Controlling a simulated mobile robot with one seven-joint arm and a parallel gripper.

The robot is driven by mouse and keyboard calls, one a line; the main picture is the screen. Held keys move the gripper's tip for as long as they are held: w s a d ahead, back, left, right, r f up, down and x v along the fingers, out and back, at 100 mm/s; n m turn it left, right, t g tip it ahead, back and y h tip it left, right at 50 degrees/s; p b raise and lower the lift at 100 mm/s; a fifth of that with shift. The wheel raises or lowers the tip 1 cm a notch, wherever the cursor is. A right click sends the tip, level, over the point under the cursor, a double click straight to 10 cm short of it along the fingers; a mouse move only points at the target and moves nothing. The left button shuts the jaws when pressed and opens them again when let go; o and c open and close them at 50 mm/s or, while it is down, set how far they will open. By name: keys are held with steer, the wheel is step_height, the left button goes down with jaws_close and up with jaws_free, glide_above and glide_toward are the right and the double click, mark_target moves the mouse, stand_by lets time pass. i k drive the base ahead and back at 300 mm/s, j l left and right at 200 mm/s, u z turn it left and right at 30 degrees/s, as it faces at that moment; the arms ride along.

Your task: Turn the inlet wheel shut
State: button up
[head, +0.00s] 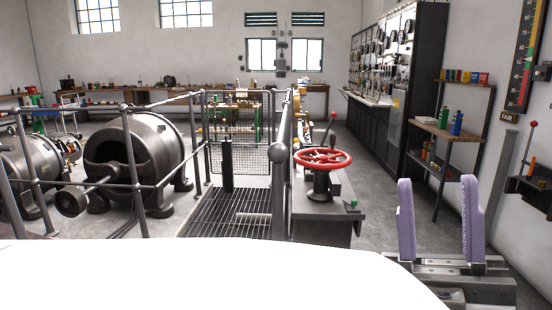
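The inlet wheel (339,164) is a red spoked handwheel lying level on a dark upright stem (320,186). It stands on a grey pedestal (318,210) right of centre. My gripper (438,218) is at the lower right with its two lavender fingers pointing up and wide apart. It is open, with nothing between the fingers. It is to the right of the wheel and apart from it.
A red-knobbed lever (328,130) stands just behind the wheel. A metal railing (281,180) runs along the wheel's left side, beside a floor grating (228,215). Shelves (444,130) and another lever (529,145) are at the right. Floor behind the pedestal is clear.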

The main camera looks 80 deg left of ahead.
mark_target(322, 160)
steer(key=u, duration=2.4)
